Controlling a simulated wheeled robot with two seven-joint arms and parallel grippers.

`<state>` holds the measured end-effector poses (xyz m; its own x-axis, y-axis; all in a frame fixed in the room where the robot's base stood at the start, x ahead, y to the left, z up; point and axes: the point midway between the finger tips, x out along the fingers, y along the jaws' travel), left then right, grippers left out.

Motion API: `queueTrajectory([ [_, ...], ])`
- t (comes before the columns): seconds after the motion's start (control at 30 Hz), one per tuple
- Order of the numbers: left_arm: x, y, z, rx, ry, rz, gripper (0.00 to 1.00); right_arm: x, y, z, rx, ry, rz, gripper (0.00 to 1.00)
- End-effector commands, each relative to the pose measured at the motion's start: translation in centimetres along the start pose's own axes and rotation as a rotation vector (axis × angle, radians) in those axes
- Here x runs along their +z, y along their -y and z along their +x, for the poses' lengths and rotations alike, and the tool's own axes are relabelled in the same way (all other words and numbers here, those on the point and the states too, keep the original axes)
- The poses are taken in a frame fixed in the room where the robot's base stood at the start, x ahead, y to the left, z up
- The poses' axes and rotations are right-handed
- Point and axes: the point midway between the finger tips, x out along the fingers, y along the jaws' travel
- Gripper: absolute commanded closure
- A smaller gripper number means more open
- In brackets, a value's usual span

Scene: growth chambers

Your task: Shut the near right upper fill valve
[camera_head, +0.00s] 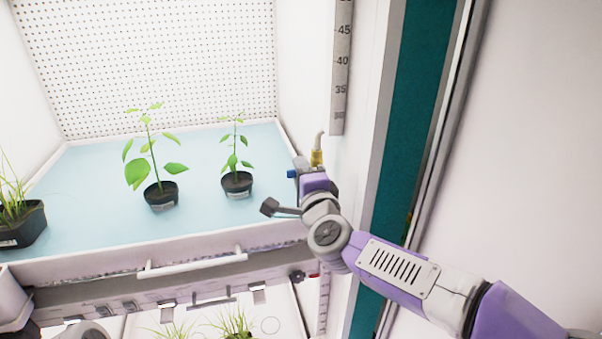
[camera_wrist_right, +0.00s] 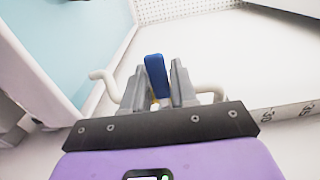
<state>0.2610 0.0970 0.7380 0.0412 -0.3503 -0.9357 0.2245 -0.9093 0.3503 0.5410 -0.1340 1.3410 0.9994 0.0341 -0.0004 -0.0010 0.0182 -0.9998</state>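My right gripper (camera_head: 298,168) is at the right front end of the upper tray, beside a fill valve with a brass body (camera_head: 316,157) and a pale bent pipe above it. The blue valve handle (camera_wrist_right: 156,78) stands between the two grey fingers of my right gripper (camera_wrist_right: 157,85) in the right wrist view. The fingers lie close on both sides of it; I cannot tell whether both touch it. A bit of blue (camera_head: 291,173) also shows by the gripper in the head view. The gripper and wrist hide most of the valve. My left gripper is not in view.
The upper blue tray (camera_head: 90,215) holds potted plants (camera_head: 161,196), with a white handle bar (camera_head: 195,262) along its front. A lower shelf with more plants lies beneath. A measuring scale (camera_head: 341,70) and a teal door-side strip (camera_head: 412,90) stand at the right.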

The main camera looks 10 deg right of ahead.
Motion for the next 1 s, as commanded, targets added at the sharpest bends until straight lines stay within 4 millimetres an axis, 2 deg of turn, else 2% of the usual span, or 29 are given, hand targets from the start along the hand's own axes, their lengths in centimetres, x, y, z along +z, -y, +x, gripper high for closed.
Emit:
queueTrajectory([
  [0.03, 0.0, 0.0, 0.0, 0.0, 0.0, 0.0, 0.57, 0.0, 0.1, 0.0, -0.002, 0.0, 0.0, 0.65],
  [0.1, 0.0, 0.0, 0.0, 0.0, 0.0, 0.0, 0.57, 0.0, 0.1, 0.0, -0.002, 0.0, -0.001, 0.54],
  [0.47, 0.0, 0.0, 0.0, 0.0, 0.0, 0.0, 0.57, 0.0, 0.1, -0.6, -0.001, 0.001, -0.002, 0.54],
  [0.8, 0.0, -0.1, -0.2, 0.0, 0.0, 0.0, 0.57, 0.0, 0.1, -5.7, -0.003, 0.001, -0.002, 0.54],
  [1.0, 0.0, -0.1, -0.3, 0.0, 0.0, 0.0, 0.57, 0.0, 0.1, -7.4, -0.002, 0.0, -0.002, 0.54],
])
